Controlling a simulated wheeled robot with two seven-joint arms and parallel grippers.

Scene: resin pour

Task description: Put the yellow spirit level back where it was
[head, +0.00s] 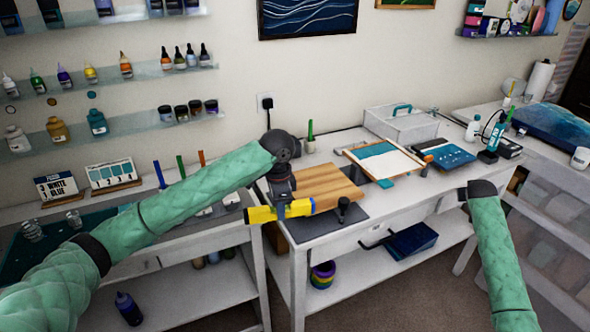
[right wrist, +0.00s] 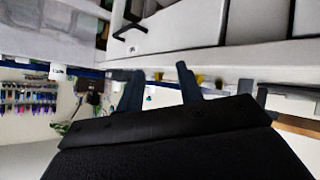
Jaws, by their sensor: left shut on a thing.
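The yellow spirit level (head: 299,208) is in my left gripper (head: 280,203), near the front left corner of the middle table in the head view. The gripper is shut on it around its middle, and both yellow ends stick out. The level lies across, nearly horizontal in the picture. I cannot tell its exact height over the table. My right gripper is at the right in the head view, mostly hidden behind its wrist. Its two dark fingers (right wrist: 157,80) show apart and empty in the right wrist view.
A wooden board (head: 328,186) and a dark mat (head: 318,229) lie on the middle table (head: 404,205). A black clamp-like knob (head: 343,205) stands at the board's front. A framed panel (head: 383,160) and grey box (head: 401,124) sit behind. Bottles line the wall shelves (head: 170,68) at left.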

